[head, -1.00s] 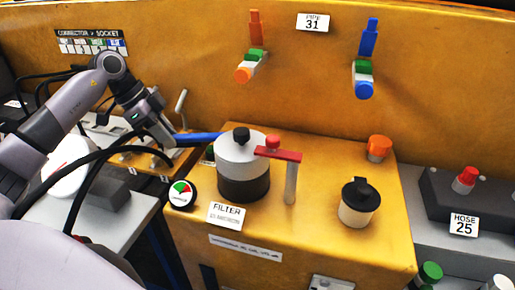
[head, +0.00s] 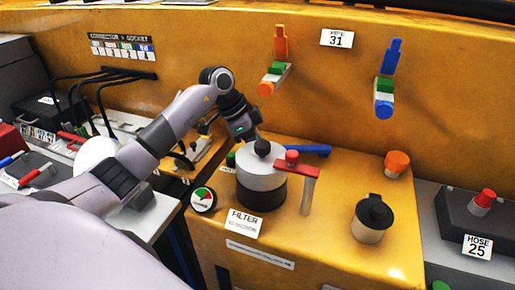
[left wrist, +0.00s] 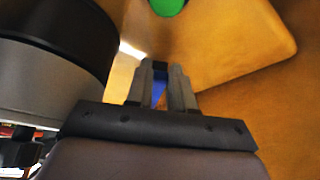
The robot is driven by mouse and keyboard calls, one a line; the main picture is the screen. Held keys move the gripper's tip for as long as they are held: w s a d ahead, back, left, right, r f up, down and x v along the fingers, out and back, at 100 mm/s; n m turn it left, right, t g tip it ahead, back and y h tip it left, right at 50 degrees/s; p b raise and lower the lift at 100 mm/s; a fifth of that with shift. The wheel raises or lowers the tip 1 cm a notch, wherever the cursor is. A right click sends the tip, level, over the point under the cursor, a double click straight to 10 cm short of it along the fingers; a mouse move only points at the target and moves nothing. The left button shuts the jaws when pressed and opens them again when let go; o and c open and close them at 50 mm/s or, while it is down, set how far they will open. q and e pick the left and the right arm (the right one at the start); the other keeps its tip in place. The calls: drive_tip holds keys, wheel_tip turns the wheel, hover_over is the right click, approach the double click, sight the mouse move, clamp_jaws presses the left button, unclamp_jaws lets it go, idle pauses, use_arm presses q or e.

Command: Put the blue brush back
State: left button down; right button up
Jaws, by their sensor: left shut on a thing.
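The blue brush (head: 310,150) shows as a long blue bar behind the filter pot, lying roughly level and reaching right. My left gripper (head: 256,136) is behind the pot's lid, with its fingertips mostly hidden in the head view. In the left wrist view the fingers (left wrist: 160,88) are shut on a blue strip (left wrist: 158,93) of the brush. The brush's bristle end cannot be made out. My right gripper is in neither view.
The filter pot (head: 262,182), with a black knob and red-topped post (head: 309,190), stands close to my gripper. A black-lidded cup (head: 371,222) and orange cap (head: 397,163) stand right. A grey surface (head: 50,190) at far left holds blue and red rods.

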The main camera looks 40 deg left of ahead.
use_arm(q)
drive_tip(key=shift+f, duration=0.9)
drive_tip(key=c, duration=1)
unclamp_jaws()
drive_tip(key=v, duration=1.2)
drive_tip(key=shift+s, duration=0.1)
